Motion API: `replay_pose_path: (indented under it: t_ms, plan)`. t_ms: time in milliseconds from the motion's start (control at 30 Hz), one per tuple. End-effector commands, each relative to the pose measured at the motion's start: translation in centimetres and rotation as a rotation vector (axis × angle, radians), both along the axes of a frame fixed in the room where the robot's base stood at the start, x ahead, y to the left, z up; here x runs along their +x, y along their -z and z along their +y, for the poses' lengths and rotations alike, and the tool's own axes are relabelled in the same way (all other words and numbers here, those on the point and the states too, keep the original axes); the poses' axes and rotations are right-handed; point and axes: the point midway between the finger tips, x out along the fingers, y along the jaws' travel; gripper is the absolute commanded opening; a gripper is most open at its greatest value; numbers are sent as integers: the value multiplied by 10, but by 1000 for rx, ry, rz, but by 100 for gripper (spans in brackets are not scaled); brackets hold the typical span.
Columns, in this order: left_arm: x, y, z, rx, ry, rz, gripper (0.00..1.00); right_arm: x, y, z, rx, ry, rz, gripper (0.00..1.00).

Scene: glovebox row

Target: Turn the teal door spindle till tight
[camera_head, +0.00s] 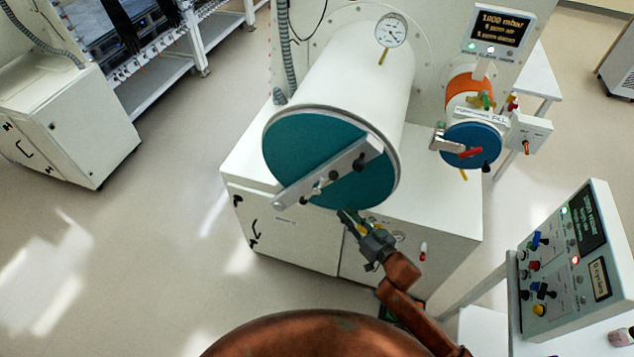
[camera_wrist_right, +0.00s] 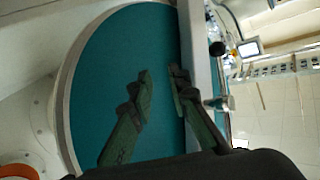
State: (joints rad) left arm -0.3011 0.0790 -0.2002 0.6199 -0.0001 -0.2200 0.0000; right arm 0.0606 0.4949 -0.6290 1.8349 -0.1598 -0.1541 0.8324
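The large teal door (camera_head: 300,150) closes the front of the white cylinder and looks flat against its rim. A grey bar (camera_head: 290,196) lies slantwise across it. The spindle (camera_head: 333,176) sits near the middle of the bar, with small dark knobs around it; its exact turn is too small to tell. My right gripper (camera_head: 352,217) is at the lower edge of the door, below the bar and apart from the spindle. In the wrist view its fingers (camera_wrist_right: 160,90) are apart and empty before the teal face (camera_wrist_right: 110,70), with the bar (camera_wrist_right: 198,60) just right of them. My left gripper is out of view.
A smaller blue door (camera_head: 462,138) with a red handle is at the right. A pressure gauge (camera_head: 391,30) stands on the cylinder. A control panel (camera_head: 570,265) is at the lower right. The white cabinet (camera_head: 440,220) is below the cylinder. Open floor lies at the left.

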Motion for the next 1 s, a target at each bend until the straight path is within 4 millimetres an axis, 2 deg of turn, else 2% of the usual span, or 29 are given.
replay_pose_path:
  t_ms: [33,100,233,367,700,1000]
  plan:
    - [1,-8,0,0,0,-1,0,-7,-36,15,29,-37,-29,16]
    - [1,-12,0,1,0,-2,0,-16,-68,30,68,-76,-52,16]
    - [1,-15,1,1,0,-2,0,-27,-99,46,105,-118,-74,16]
    - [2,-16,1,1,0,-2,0,-22,-106,56,114,-126,-79,16]
    - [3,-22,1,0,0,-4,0,16,-105,90,113,-126,-79,16]
    - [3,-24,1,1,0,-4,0,28,-104,101,112,-125,-78,16]
